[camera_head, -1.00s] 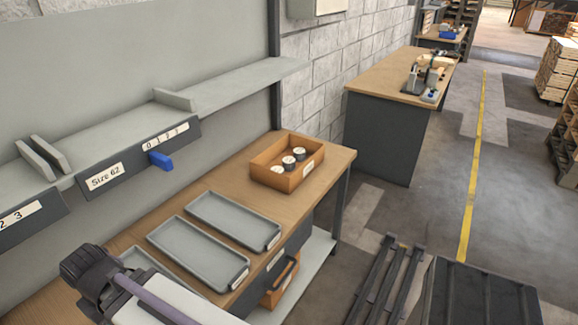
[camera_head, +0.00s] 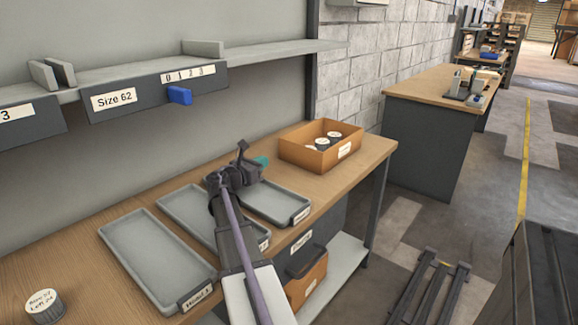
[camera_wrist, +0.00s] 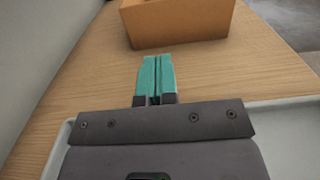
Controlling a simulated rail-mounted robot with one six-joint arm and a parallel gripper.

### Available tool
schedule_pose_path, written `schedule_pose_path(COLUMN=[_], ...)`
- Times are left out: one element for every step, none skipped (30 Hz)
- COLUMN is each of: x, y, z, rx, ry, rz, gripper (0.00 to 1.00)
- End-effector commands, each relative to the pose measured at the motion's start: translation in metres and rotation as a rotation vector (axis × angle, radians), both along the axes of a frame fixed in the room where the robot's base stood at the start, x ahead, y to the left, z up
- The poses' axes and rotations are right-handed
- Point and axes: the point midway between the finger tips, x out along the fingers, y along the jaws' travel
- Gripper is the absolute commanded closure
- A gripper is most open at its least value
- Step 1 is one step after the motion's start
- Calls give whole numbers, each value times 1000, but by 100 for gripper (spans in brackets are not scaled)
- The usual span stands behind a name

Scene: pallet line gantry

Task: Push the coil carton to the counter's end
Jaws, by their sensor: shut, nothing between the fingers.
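The coil carton (camera_head: 318,160) is an open orange-brown box with a white label on its front. It sits near the right end of the wooden counter (camera_head: 350,178), with several labelled round coils (camera_head: 327,140) inside. In the wrist view the carton's near wall (camera_wrist: 178,25) stands straight ahead of my fingers. My gripper (camera_head: 262,161) has teal fingers, which show together and empty in the wrist view (camera_wrist: 156,75). They are above the counter, just left of the carton, with a gap of bare wood between.
Several grey trays (camera_head: 150,258) lie in a row on the counter, partly under my arm. A labelled round coil (camera_head: 43,305) stands at the left. A shelf with a blue tab (camera_head: 179,95) runs above. A second workbench (camera_head: 445,85) stands beyond a floor gap.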

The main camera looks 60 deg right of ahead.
Motion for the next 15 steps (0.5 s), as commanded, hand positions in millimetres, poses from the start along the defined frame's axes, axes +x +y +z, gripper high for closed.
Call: schedule_pose_path(x=[0, 0, 0, 0, -1, -1, -1, -1, -3, -3, -3, -5, -5, -6, -7], y=[0, 0, -2, -4, -7, -12, -16, -22, -30, -36, -42, -52, -58, -65, -74], z=[3, 4, 4, 4, 4, 3, 3, 3, 3, 3, 3, 3, 3, 3, 3], rx=[0, 1, 1, 1, 2, 2, 2, 2, 3, 2, 2, 2, 2, 2, 2], ry=[0, -1, -2, -2, -3, -3, -4, -4, -4, -5, -5, -5, -5, -5, -6], rz=[1, 0, 0, -1, -1, -1, -1, -1, -2, -2, -2, -2, -3, -2, -2], gripper=[100, 100, 100, 100, 100, 100, 100, 100, 100, 100, 100, 100, 100, 100, 100])
